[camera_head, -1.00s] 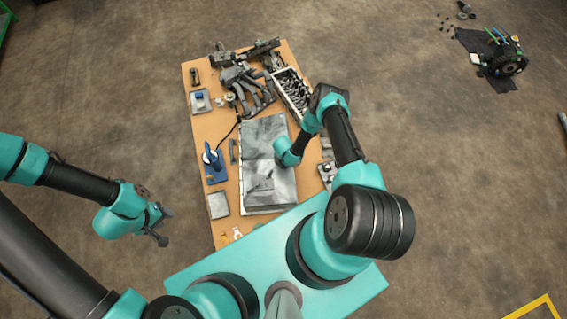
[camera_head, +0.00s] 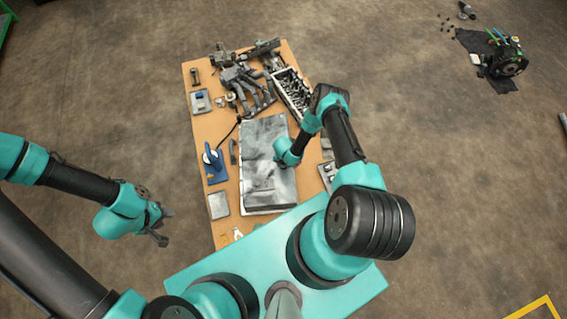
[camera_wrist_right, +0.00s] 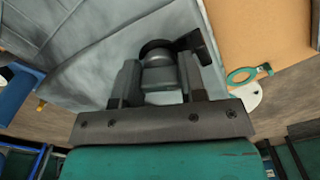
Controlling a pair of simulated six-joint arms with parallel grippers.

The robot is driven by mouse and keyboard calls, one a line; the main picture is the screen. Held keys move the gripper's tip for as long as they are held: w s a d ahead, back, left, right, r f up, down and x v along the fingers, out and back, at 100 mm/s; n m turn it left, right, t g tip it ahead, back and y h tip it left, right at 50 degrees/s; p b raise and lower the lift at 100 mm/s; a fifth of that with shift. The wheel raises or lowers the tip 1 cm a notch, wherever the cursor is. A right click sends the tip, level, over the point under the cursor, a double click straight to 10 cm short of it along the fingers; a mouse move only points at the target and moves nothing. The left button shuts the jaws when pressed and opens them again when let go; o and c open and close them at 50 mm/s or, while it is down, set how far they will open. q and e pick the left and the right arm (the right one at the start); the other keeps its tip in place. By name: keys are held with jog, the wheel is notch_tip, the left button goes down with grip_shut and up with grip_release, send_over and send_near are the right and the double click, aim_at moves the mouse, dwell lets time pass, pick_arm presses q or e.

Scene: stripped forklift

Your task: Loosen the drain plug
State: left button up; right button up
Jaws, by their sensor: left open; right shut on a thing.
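A large grey, mottled metal pan-like block (camera_head: 268,190) lies on the wooden workbench. My right gripper (camera_head: 279,164) reaches down over its right side. In the right wrist view my right gripper (camera_wrist_right: 161,85) is shut on a grey and dark metal piece (camera_wrist_right: 160,75) with a rounded body and a dark arm out to the upper right. I cannot tell whether this piece is the drain plug or a tool on it, nor whether it touches the block. My left gripper (camera_head: 165,227) is open and empty, off the bench to the left.
The workbench (camera_head: 228,200) holds a blue tool (camera_head: 214,160) and a small grey tray (camera_head: 218,205) at its left edge. Dark metal parts (camera_head: 245,85) and a long tray of parts (camera_head: 291,92) crowd its far end. The floor around is mostly clear.

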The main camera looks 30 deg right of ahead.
jog(key=n, duration=0.4)
jog(key=o, duration=0.8)
jog(key=shift+r, duration=0.15)
jog(key=shift+r, duration=2.15)
